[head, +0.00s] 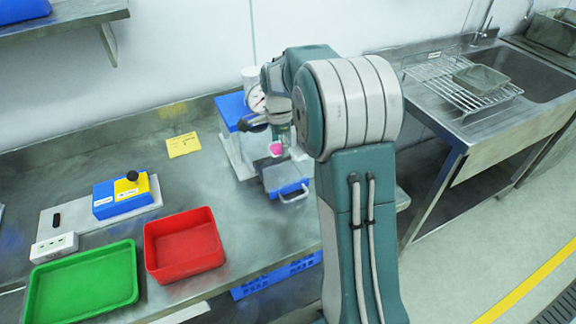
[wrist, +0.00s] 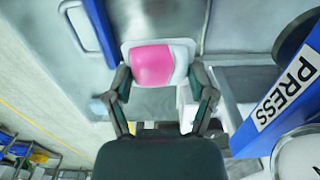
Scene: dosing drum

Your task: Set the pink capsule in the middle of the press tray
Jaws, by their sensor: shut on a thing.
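The pink capsule (wrist: 152,66) is between the fingertips of my gripper (wrist: 158,78) in the wrist view, with pale parts showing at its sides. My gripper is shut on it. In the head view, a small pink patch of the capsule (head: 276,149) shows below my gripper (head: 279,133). The press tray (head: 291,189), grey and blue with a handle at its front, extends from the press and lies just below the capsule. Its blue front (wrist: 98,28) is at the upper left of the wrist view. Whether the capsule touches the tray I cannot tell.
The blue press (head: 232,110) with its gauge (head: 256,98) stands close to my gripper; its PRESS label (wrist: 287,92) is at right in the wrist view. A red tray (head: 185,245), green tray (head: 85,285) and blue-yellow device (head: 122,195) are on the bench at left.

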